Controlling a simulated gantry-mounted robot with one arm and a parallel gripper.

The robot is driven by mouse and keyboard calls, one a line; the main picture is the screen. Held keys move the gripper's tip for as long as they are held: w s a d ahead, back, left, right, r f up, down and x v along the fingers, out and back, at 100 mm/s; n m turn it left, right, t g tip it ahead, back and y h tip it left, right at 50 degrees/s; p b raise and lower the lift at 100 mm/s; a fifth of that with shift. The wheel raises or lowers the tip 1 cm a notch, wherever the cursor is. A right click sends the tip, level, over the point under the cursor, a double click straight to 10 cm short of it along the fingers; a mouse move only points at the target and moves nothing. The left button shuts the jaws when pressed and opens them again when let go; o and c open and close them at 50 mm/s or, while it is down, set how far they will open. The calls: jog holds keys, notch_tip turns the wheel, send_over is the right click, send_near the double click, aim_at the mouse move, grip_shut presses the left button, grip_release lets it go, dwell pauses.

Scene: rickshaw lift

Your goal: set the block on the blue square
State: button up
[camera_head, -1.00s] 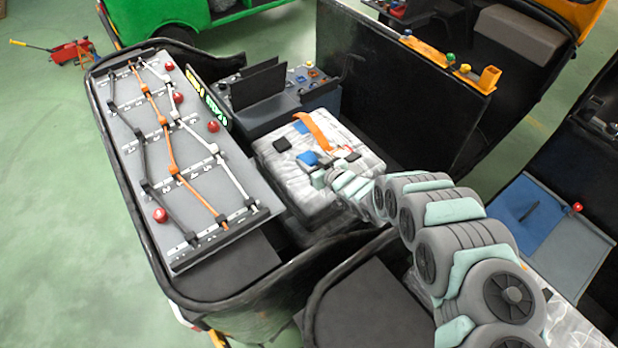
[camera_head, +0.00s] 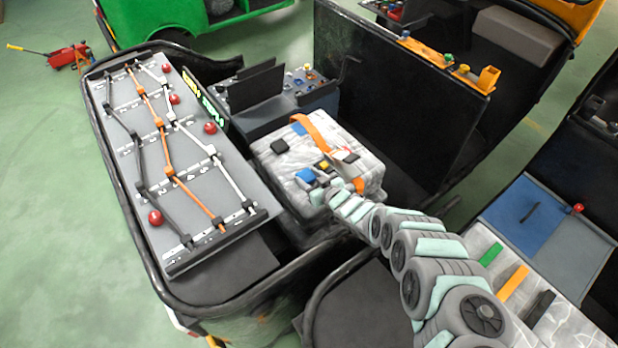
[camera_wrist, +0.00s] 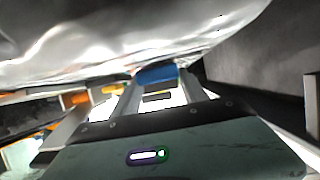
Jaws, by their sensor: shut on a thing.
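A blue block (camera_head: 306,175) is between the fingertips of my gripper (camera_head: 314,182), at the near left part of a silver wrapped pad (camera_head: 280,170). The block also shows in the wrist view (camera_wrist: 157,74), between the two fingers (camera_wrist: 155,92), close to the silver surface. I cannot tell whether it touches the pad. A small blue square (camera_head: 299,128) lies at the pad's far edge, beside an orange strap. A larger blue panel (camera_head: 515,225) lies on the right, with a dark bar on it.
A black square (camera_head: 279,146), a yellow piece (camera_head: 324,165) and an orange strap (camera_head: 318,130) are on the pad. A dark upright panel (camera_head: 390,110) stands behind. A grey board with cords and red knobs (camera_head: 205,185) is on the left. Green, orange and black bars (camera_head: 512,283) lie at right.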

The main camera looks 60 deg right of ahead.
aim_at(308, 178)
jog(key=shift+f, duration=0.25)
jog(key=o, duration=1.4)
jog(key=shift+r, duration=0.1)
jog(key=shift+c, duration=0.2)
jog(key=shift+s+b, duration=0.1)
jog(key=shift+b, duration=0.2)
jog(key=shift+p+v, duration=0.8)
jog(key=shift+v, duration=1.35)
jog(key=shift+s+a+r, duration=0.1)
jog(key=shift+s, duration=0.1)
jog(key=shift+c, duration=1.1)
